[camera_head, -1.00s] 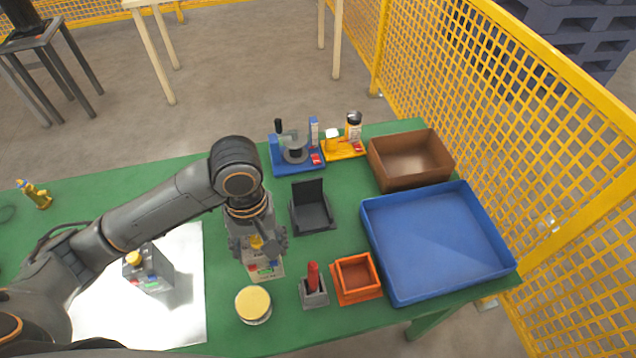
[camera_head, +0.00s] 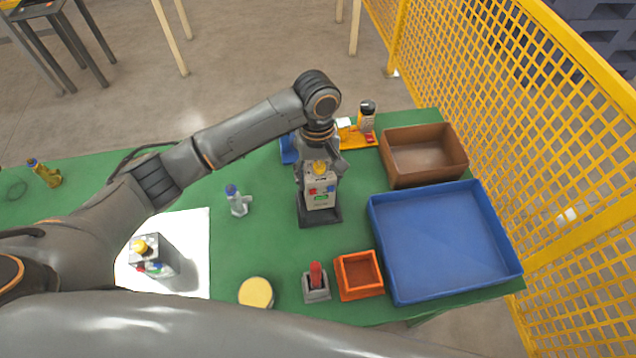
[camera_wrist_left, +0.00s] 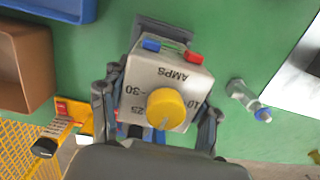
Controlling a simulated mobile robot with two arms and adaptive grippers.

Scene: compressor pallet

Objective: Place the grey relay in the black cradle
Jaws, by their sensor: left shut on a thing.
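The grey relay (camera_head: 319,191), a light grey box with a yellow knob and red and blue terminals, is held upright by my left gripper (camera_head: 320,172). The gripper is shut on its sides. In the left wrist view the relay (camera_wrist_left: 168,75) sits between the two fingers (camera_wrist_left: 160,120), with "AMPS" on its top. The black cradle (camera_head: 322,219) is directly under and around the relay's base, mostly hidden by it. Its dark edge shows past the relay in the left wrist view (camera_wrist_left: 163,28). I cannot tell whether the relay rests in it. My right gripper is not in view.
A blue tray (camera_head: 376,222), a brown box (camera_head: 389,173) and an orange box (camera_head: 345,290) stand to the right. A small bottle (camera_head: 238,202) stands left of the cradle. A darker box with a yellow knob (camera_head: 158,262) is on the white sheet (camera_head: 195,235).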

